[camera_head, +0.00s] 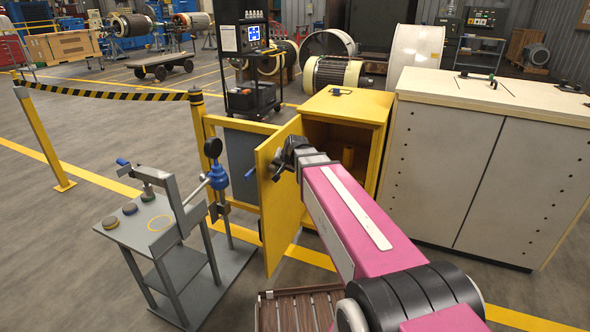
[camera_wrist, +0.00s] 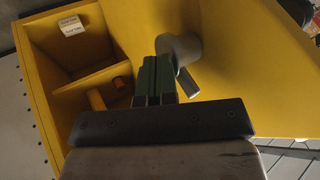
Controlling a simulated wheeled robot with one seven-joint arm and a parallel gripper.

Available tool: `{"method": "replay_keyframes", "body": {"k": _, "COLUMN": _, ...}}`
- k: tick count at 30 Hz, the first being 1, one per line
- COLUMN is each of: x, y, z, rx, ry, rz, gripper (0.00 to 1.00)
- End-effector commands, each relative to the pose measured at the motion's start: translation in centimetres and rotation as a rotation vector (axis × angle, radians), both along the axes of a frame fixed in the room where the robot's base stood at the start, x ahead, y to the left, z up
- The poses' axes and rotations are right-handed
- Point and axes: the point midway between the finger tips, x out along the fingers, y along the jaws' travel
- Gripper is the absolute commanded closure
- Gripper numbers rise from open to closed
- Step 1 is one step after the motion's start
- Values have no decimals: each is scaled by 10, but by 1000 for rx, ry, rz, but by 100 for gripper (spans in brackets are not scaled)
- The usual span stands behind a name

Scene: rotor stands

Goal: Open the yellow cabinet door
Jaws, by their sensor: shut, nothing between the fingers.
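The yellow cabinet (camera_head: 347,106) stands in the middle of the head view. Its yellow door (camera_head: 281,205) stands swung out at the left of the opening, and the inside shows. My gripper (camera_head: 275,168) is at the door's upper part in the head view. In the wrist view my gripper (camera_wrist: 155,78) has its dark green fingers shut together, with nothing between them. A grey handle (camera_wrist: 180,50) on the yellow door (camera_wrist: 245,75) is right beside the fingertips; whether they touch I cannot tell. The cabinet's inside (camera_wrist: 65,65) shows at the left with a shelf.
A grey stand with tools (camera_head: 140,225) is left of the door. A white cabinet (camera_head: 490,160) adjoins on the right. A slatted wooden platform (camera_head: 297,310) lies below my arm. A small label card (camera_wrist: 71,25) is inside the yellow cabinet. A striped barrier (camera_head: 110,93) runs behind.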

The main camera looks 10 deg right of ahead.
Motion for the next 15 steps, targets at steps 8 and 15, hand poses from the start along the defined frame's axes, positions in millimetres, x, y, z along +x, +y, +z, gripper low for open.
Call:
{"method": "replay_keyframes", "body": {"k": 8, "x": 12, "y": 32, "z": 0, "rx": 0, "ry": 1, "rz": 1, "gripper": 100}}
{"method": "replay_keyframes", "body": {"k": 15, "x": 16, "y": 41, "z": 0, "rx": -1, "ry": 0, "rz": 0, "gripper": 100}}
